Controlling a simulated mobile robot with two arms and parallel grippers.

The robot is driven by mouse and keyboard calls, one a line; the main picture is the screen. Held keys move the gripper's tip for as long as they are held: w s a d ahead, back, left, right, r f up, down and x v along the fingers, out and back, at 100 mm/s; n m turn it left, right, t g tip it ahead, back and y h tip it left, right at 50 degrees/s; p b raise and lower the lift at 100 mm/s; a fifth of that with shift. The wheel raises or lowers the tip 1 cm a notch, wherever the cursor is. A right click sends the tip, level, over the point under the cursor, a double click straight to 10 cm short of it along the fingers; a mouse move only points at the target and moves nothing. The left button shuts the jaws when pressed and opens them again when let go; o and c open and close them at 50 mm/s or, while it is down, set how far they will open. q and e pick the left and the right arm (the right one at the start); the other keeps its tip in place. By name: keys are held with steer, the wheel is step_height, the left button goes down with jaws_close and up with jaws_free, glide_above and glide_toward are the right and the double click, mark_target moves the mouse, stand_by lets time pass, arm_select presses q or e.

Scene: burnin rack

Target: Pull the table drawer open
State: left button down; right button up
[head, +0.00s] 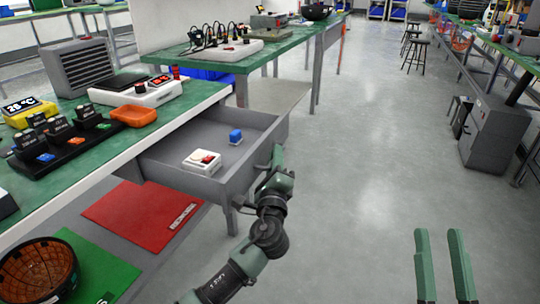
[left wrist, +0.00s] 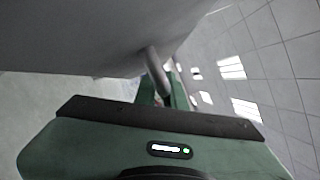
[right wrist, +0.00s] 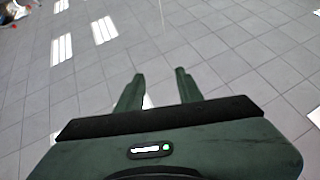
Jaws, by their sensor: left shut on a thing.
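The table drawer (head: 249,168) is grey and stands pulled out from under the green-topped table (head: 205,92). A white device with a red part (head: 203,162) and a blue block (head: 235,136) lie inside it. My left gripper (head: 276,160) is at the drawer's front panel. In the left wrist view, my left gripper (left wrist: 163,92) is shut on the drawer's bar handle (left wrist: 155,68), beside the grey front. My right gripper (head: 442,255) is low at the right, away from the drawer. In the right wrist view its fingers (right wrist: 152,88) are apart with nothing between them.
An orange tray (head: 134,116), a black rack of modules (head: 62,145) and a white device (head: 135,92) stand on the table. A red mat (head: 140,218) and a brown basket (head: 38,272) are below it. The floor (head: 370,150) right of the drawer is clear.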

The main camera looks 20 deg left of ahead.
arm_select(q)
steer(key=shift+f, duration=0.1)
steer(key=c, duration=1.8)
jaws_free()
steer(key=shift+o, duration=0.2)
